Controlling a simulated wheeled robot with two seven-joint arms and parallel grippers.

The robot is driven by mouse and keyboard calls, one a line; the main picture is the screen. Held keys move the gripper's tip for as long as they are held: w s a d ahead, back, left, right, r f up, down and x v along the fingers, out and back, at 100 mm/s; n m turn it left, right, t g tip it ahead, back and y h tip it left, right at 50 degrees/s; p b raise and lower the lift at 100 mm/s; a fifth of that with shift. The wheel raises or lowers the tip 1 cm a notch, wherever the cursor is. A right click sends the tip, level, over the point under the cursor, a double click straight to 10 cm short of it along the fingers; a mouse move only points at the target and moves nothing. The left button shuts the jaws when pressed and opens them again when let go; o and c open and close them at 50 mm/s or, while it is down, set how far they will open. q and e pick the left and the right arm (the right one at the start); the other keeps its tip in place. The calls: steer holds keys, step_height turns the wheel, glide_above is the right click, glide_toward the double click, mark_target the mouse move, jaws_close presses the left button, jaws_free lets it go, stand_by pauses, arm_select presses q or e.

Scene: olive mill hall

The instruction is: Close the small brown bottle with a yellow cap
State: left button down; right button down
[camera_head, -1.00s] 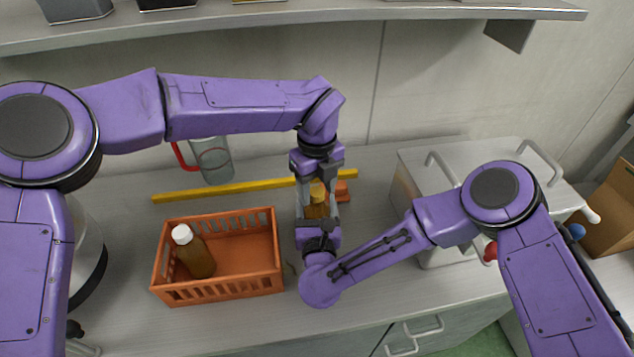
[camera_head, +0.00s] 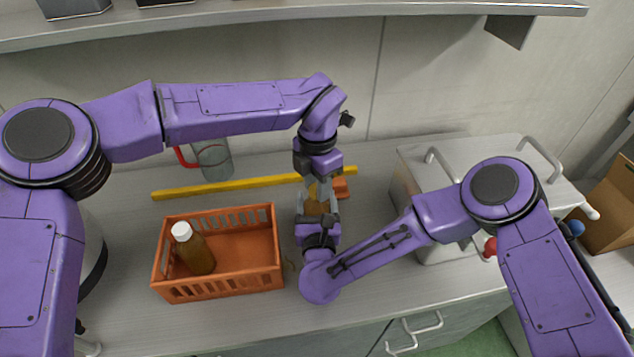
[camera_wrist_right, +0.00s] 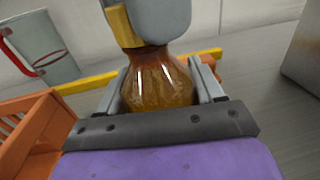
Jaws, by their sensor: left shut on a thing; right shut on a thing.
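The small brown bottle (camera_head: 313,208) stands upright on the worktop, held around its body by my right gripper (camera_head: 316,221); it also shows large in the right wrist view (camera_wrist_right: 160,85). My left gripper (camera_head: 318,186) comes down from above and is shut on the yellow cap (camera_wrist_right: 121,25). In the right wrist view the cap sits at the top of the bottle's neck and appears to touch it. A grey finger of the left gripper hides much of the cap, so how tightly it is seated cannot be seen.
An orange crate (camera_head: 225,287) with a white-capped brown bottle (camera_head: 196,255) stands at left. A yellow bar (camera_head: 215,188), a red-handled jug (camera_head: 213,160) and a small orange thing (camera_head: 341,188) are behind. A metal box (camera_head: 412,190) stands at right. A shelf (camera_head: 300,18) hangs above.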

arm_select(q)
steer(key=c, duration=0.7)
jaws_free()
step_height(320, 180, up, 12)
arm_select(e)
steer(key=shift+c, duration=0.4)
jaws_free()
